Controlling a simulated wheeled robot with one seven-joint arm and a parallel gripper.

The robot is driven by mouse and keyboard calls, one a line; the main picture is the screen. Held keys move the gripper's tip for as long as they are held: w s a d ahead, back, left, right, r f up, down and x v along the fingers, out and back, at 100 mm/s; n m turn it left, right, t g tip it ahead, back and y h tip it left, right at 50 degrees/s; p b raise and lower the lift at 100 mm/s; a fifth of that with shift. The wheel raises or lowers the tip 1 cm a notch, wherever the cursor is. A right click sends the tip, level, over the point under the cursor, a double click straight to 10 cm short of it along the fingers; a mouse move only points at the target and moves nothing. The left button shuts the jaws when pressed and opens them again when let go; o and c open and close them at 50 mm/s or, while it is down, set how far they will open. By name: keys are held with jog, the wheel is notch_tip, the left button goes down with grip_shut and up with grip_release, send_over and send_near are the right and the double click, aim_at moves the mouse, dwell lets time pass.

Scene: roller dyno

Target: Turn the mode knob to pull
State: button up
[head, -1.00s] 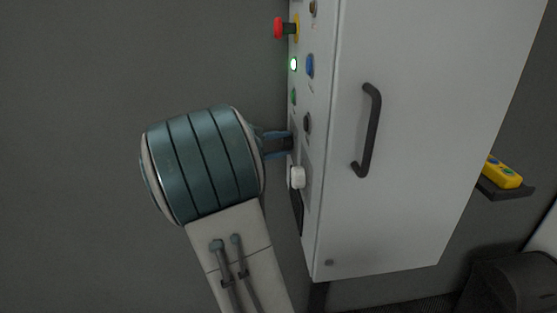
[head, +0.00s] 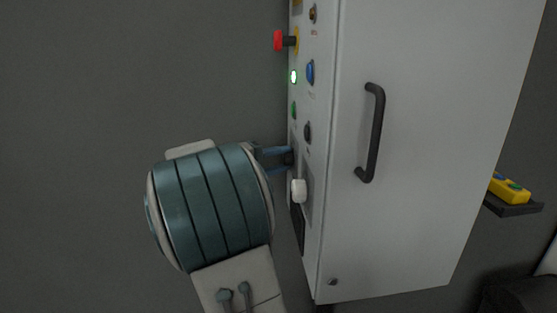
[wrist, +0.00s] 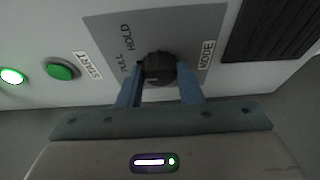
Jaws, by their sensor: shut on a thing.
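The mode knob (wrist: 160,67) is a dark ribbed knob on a grey plate (wrist: 196,22) of the cabinet's control face. In the wrist view the words PULL and HOLD are printed to its left and a MODE label (wrist: 207,53) is on its right. My gripper (wrist: 160,88) has its two blue fingers on either side of the knob and is shut on it. In the head view my gripper (head: 284,160) reaches the panel from the left. There the knob is mostly hidden by the fingers, and its pointer is too unclear to read.
The grey cabinet (head: 420,150) has a black handle (head: 373,132). The START button (wrist: 61,69) is green. Free room lies left of the cabinet.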

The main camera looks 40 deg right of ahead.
jog(key=o, duration=1)
jog(key=shift+w+d+r, duration=0.1)
jog(key=shift+c, duration=0.2)
jog(key=w+a, duration=0.2)
jog(key=a, duration=1.1)
jog(key=shift+w+a, duration=0.2)
jog(key=shift+a, duration=0.1)
